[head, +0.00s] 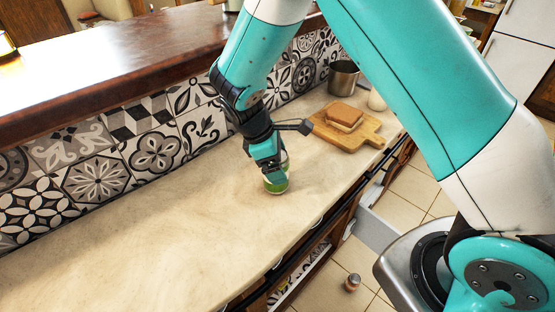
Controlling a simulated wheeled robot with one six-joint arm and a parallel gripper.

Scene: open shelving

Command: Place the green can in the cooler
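A green can (278,187) stands on the pale stone counter, near the middle of the view. My gripper (272,168) reaches down to it from above, with its fingers at the can's upper part. The gripper hides much of the can. I cannot tell whether the fingers are closed on it or only around it. I cannot make out a cooler for certain; a white fridge-like cabinet (522,45) stands at the far upper right.
Beyond the can are a wooden board (368,134) with bread (345,116), a metal pot (343,77) and a white container (377,100). A tiled wall and raised brown ledge (120,75) border the counter. A small jar (352,282) is on the floor. The left counter is clear.

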